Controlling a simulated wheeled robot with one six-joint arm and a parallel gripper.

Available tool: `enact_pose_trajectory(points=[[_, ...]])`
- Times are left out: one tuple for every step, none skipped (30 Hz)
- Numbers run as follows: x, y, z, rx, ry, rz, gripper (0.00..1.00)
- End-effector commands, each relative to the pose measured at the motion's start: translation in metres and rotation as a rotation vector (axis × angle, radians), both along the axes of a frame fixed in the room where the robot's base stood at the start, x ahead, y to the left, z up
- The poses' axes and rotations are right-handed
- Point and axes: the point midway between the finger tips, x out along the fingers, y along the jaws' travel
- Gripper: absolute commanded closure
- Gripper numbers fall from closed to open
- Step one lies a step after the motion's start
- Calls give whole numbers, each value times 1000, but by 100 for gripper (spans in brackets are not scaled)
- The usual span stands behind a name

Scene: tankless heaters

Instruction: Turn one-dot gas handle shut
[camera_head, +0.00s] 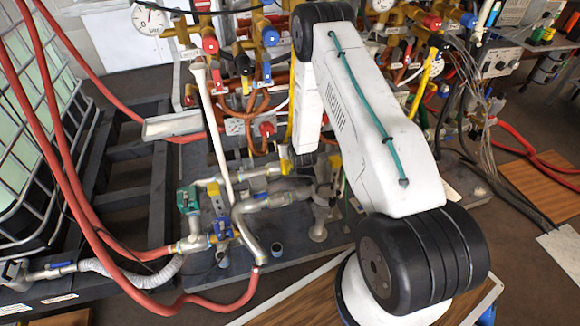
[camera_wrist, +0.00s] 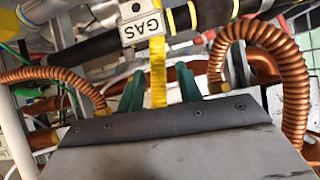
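In the wrist view a white tag reading GAS (camera_wrist: 142,28) hangs at the top, left of centre. A small dark dot-like mark shows on its upper part, too small to be sure of. A flat yellow strip (camera_wrist: 158,73) runs from beside the tag down between my fingers; I cannot tell whether it is the handle or a yellow pipe. My gripper (camera_wrist: 160,90) has two green fingers, apart, one on each side of the strip with gaps between. In the head view my arm hides most of the gripper, and no one-dot handle can be made out.
Corrugated copper hoses (camera_wrist: 285,75) curve close on the gripper's right, with another at left. A black pipe with yellow bands (camera_wrist: 205,14) crosses above. In the head view, red hoses (camera_head: 62,150), a pressure gauge (camera_head: 150,19) and grey piping (camera_head: 262,200) crowd the area.

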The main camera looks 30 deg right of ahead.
Motion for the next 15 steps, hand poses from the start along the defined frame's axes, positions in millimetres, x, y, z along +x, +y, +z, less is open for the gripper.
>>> enact_pose_trajectory(points=[[-2,-4,-21,-19,-43,3,65],[-3,-6,-29,-31,-74,5,65],[-5,-8,-42,-48,-115,7,65],[-7,-10,-51,-62,-149,8,65],[-10,-11,-61,-75,-182,9,65],[-16,-12,-73,-95,-231,12,65],[-21,-12,-82,-109,-267,13,65],[-26,-13,-90,-123,-301,14,65],[-33,-13,-99,-139,-342,14,65],[-38,-13,-104,-149,-371,14,65],[-43,-12,-109,-159,-395,15,65],[-49,-12,-114,-170,-425,14,65],[-54,-11,-118,-178,-442,14,65],[-58,-10,-121,-185,-460,15,65],[-62,-10,-124,-192,-480,15,65]])
